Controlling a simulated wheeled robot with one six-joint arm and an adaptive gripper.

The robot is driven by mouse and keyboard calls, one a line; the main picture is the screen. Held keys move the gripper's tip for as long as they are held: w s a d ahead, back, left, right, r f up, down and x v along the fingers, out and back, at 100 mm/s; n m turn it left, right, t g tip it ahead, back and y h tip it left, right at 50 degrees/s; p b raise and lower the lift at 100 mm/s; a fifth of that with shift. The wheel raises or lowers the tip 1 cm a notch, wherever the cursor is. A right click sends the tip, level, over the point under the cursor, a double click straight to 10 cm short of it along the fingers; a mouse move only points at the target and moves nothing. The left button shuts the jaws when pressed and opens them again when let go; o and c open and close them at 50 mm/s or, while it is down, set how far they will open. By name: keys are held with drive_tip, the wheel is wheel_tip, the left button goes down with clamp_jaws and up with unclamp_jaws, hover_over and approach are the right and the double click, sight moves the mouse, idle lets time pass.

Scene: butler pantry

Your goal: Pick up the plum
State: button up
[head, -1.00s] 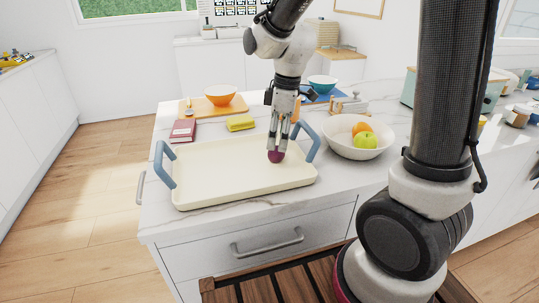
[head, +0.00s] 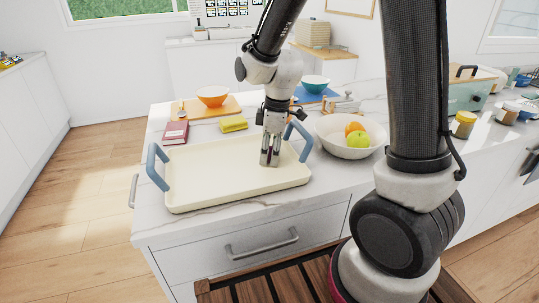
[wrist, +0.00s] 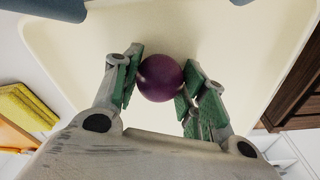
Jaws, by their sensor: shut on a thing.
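The plum (wrist: 160,78) is a round, dark purple fruit, seen in the wrist view between the two green-padded fingers of my gripper (wrist: 158,85). The left pad and the right pad flank it, and my gripper is shut on it. Behind the plum is the cream tray (wrist: 225,35). In the head view my gripper (head: 269,160) points down over the right part of the tray (head: 215,185). There the fingers hide most of the plum. I cannot tell whether the plum touches the tray.
The tray has blue handles (head: 157,167) at both ends. A white bowl (head: 335,145) with an orange and a green apple stands to the right. A yellow sponge (head: 234,124), a dark red book (head: 174,133) and an orange bowl (head: 213,96) lie behind. The tray's left part is clear.

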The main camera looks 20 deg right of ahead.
wheel_tip(320, 180, up, 9)
drive_tip(key=shift+r, duration=0.2)
drive_tip(key=w+d+r, duration=0.1)
drive_tip(key=d+r, duration=0.4)
drive_tip(key=d, duration=0.7)
drive_tip(key=w+d+f, duration=0.1)
drive_tip(key=d+f, duration=0.3)
drive_tip(key=d, duration=0.7)
drive_tip(key=shift+w, duration=0.15)
drive_tip(key=shift+f, duration=0.2)
drive_tip(key=shift+f, duration=2.4)
drive_tip(key=shift+f, duration=0.15)
